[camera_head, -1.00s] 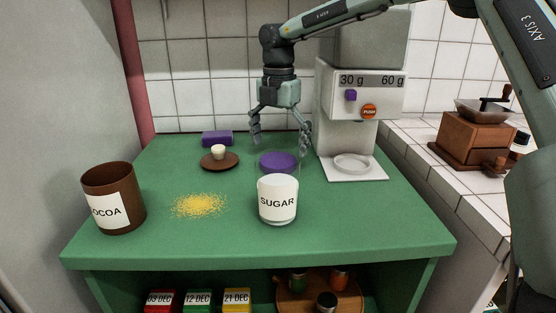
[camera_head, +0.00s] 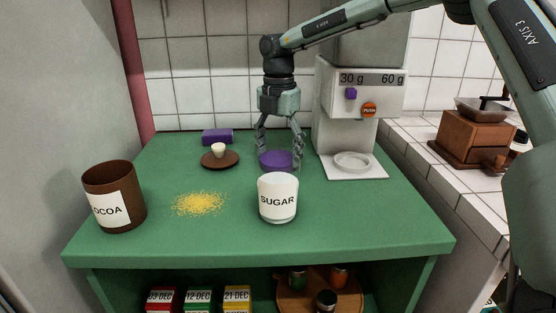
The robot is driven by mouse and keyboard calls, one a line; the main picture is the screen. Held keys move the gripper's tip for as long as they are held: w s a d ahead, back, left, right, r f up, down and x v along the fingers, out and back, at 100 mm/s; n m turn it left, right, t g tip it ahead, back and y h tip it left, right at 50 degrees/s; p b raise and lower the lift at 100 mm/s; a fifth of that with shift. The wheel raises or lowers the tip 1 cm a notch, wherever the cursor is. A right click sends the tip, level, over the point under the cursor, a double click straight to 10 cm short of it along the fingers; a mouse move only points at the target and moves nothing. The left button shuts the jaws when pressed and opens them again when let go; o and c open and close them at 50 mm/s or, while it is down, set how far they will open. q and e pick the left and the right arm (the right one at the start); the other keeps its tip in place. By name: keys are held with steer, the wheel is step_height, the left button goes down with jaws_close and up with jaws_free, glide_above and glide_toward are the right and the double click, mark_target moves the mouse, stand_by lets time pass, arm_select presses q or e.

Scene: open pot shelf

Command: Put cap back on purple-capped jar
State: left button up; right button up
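A purple disc-shaped cap (camera_head: 276,160) is at the back middle of the green tabletop, just behind the white sugar jar (camera_head: 278,200). A faint clear outline shows around it, but I cannot tell whether it sits on a glass jar. My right gripper (camera_head: 279,156) points straight down over the cap, one finger at its left edge and one at its right. Its fingers stand apart; I cannot tell whether they press on the cap. The sugar jar's front hides what is low behind it. My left gripper is not in view.
A brown cocoa pot (camera_head: 114,197) stands at left, and a brown lid with a pale knob (camera_head: 219,158) lies behind. Yellow powder (camera_head: 199,203) is spilled mid-table. A purple block (camera_head: 217,136) lies at the back. A dispenser (camera_head: 359,110) stands right of the gripper.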

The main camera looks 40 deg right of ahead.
steer(key=shift+r, duration=0.1)
steer(key=shift+r, duration=0.35)
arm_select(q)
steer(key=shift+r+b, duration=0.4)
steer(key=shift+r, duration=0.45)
arm_select(e)
step_height(320, 180, up, 9)
